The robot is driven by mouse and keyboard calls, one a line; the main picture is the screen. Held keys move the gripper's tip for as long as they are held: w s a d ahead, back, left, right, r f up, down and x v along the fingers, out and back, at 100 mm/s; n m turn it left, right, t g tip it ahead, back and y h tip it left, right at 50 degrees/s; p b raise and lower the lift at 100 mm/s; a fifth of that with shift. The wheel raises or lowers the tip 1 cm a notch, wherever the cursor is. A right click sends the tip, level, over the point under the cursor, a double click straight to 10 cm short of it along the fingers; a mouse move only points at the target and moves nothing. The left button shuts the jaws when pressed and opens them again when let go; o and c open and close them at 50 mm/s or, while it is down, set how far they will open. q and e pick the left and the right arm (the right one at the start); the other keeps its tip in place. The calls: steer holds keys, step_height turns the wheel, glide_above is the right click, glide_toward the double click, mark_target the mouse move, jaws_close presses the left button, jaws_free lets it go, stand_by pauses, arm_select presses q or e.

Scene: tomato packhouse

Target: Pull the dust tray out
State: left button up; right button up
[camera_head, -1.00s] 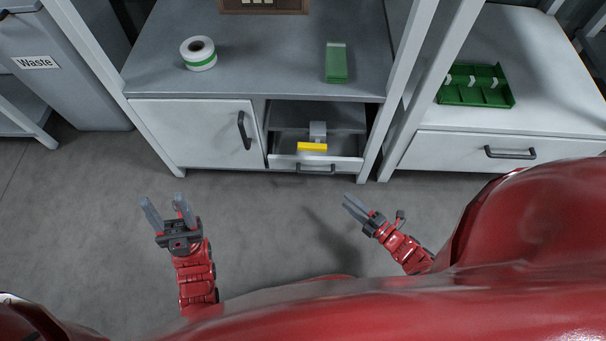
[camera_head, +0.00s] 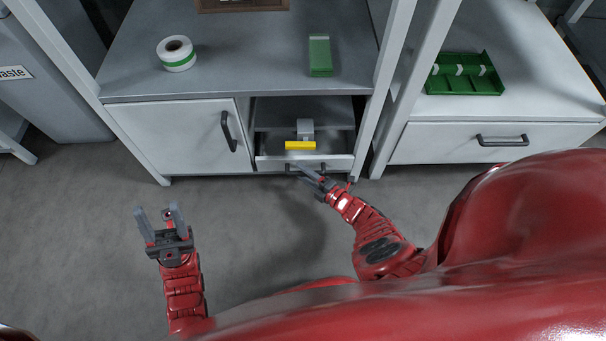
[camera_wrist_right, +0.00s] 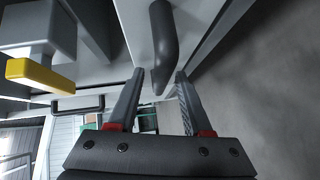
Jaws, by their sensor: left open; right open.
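The dust tray (camera_head: 340,162) is the low pale drawer in the open bay of the middle cabinet, with a dark bar handle on its front. My right gripper (camera_head: 308,173) is open at the tray front, partly covering the handle. In the right wrist view the dark handle (camera_wrist_right: 163,40) lies just ahead of the open fingertips (camera_wrist_right: 159,75), roughly in line with the gap between them; contact cannot be told. My left gripper (camera_head: 157,212) is open and empty above the floor, away from the cabinet.
A closed cabinet door (camera_head: 180,137) is left of the bay. A cabinet post (camera_head: 372,125) stands close on the right, beside another drawer (camera_head: 440,143). A tape roll (camera_head: 177,54) and green box (camera_head: 320,57) sit on top. The floor in front is clear.

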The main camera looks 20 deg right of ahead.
steer(key=shift+w+a+f, duration=0.1)
steer(key=shift+w+a, duration=0.05)
steer(key=shift+w, duration=0.05)
jaws_close()
stand_by(1.4)
